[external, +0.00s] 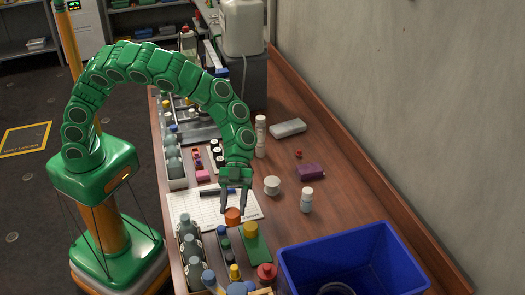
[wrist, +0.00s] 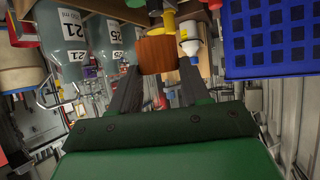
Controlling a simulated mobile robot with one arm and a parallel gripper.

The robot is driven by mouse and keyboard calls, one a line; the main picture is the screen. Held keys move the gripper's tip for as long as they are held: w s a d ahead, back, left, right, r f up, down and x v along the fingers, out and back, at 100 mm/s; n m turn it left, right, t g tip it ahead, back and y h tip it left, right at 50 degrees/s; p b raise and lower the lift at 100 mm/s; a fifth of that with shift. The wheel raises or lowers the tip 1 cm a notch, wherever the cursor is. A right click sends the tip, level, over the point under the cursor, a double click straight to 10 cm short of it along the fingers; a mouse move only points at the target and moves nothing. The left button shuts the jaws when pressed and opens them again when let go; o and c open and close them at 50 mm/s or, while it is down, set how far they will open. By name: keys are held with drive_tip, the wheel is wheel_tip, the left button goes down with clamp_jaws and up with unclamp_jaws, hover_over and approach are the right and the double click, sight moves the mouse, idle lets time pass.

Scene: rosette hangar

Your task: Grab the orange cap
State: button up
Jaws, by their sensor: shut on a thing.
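The orange cap (external: 232,216) is a short ribbed cylinder between the fingertips of my gripper (external: 233,208) in the external view. It appears held above the white paper sheet (external: 208,208) on the bench. In the wrist view the orange cap (wrist: 158,54) sits between the two dark fingers of my gripper (wrist: 157,75), which are shut on it. Its far side is hidden.
A blue crate (external: 345,252) stands at the front right. Grey bottles (external: 188,240) line the left front edge, with a yellow-topped item (external: 250,229) on a green block beside the gripper. A white jar (external: 272,185) stands nearby.

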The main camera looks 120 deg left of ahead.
drive_tip(key=s+r, duration=0.2)
drive_tip(key=s, duration=0.3)
drive_tip(key=shift+s+r, duration=0.25)
drive_tip(key=shift+s, duration=0.05)
